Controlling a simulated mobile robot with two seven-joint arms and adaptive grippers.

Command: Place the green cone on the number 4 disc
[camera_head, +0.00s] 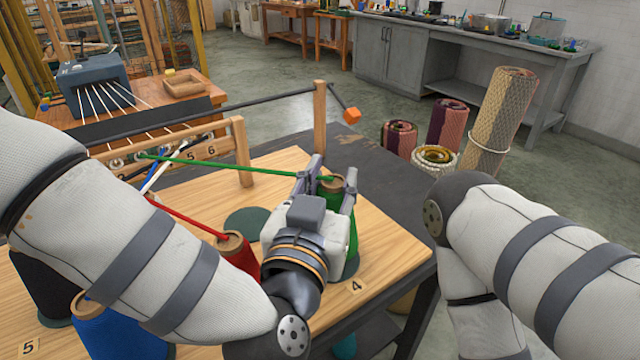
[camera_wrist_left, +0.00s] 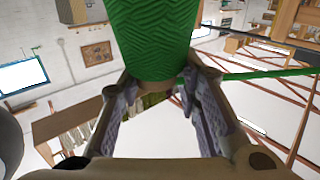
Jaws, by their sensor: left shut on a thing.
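The green cone (camera_head: 351,222) stands upright at the right part of the wooden board, just behind the number 4 label (camera_head: 356,287). A dark green disc rim (camera_head: 372,262) shows around its base; whether the base rests on it is hard to tell. My left gripper (camera_head: 333,178) is shut on the cone near its top, one finger on each side. In the left wrist view the cone (camera_wrist_left: 158,40) shows between the fingers (camera_wrist_left: 163,92). A green thread (camera_head: 240,167) runs taut from the cone's top to the rail at left. My right gripper is out of view.
A red cone (camera_head: 236,252) with a red thread stands left of my left gripper. An empty dark green disc (camera_head: 247,221) lies behind it. A blue cone (camera_head: 105,325) is at lower left. A wooden post (camera_head: 243,150) and a bar with an orange end (camera_head: 352,115) stand behind.

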